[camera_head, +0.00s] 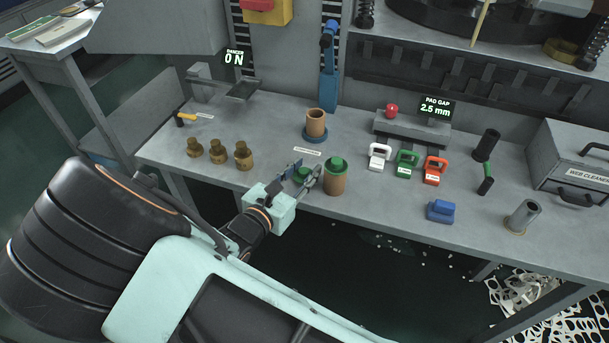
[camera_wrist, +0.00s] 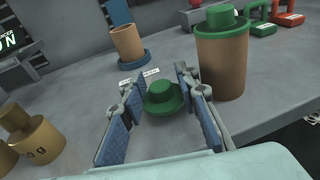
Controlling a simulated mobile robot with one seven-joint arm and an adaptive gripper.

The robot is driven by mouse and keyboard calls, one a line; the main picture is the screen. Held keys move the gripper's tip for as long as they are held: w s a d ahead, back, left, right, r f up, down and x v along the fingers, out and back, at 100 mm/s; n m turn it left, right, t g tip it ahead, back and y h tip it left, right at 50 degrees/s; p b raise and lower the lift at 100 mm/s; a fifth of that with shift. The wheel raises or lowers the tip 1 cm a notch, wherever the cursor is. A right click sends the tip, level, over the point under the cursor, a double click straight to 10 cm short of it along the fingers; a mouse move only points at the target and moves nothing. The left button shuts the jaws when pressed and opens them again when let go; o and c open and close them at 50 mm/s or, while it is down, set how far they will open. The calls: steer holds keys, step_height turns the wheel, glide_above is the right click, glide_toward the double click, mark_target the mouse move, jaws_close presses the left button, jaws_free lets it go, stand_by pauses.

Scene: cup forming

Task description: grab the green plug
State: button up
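A green plug (camera_wrist: 164,98), a round flanged piece with a raised knob, sits on the bench between the fingers of my gripper (camera_wrist: 158,80). In the head view the green plug (camera_head: 302,173) is partly hidden by my gripper (camera_head: 304,171). The fingers are spread on both sides of it, with a visible gap in the wrist view, so the gripper is open and empty. A brown cylinder (camera_wrist: 222,68) with a green knobbed top (camera_wrist: 221,18) stands close beside the right finger; the cylinder also shows in the head view (camera_head: 335,183).
A brown cup (camera_head: 316,122) stands on a blue round base (camera_head: 316,138) behind the gripper. Several brass weights (camera_head: 218,151) stand to the left. White (camera_head: 378,157), green (camera_head: 405,164) and red (camera_head: 433,171) handled blocks sit to the right. The bench's front edge is close.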

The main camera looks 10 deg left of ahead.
jaws_close()
steer(key=shift+r, duration=0.1)
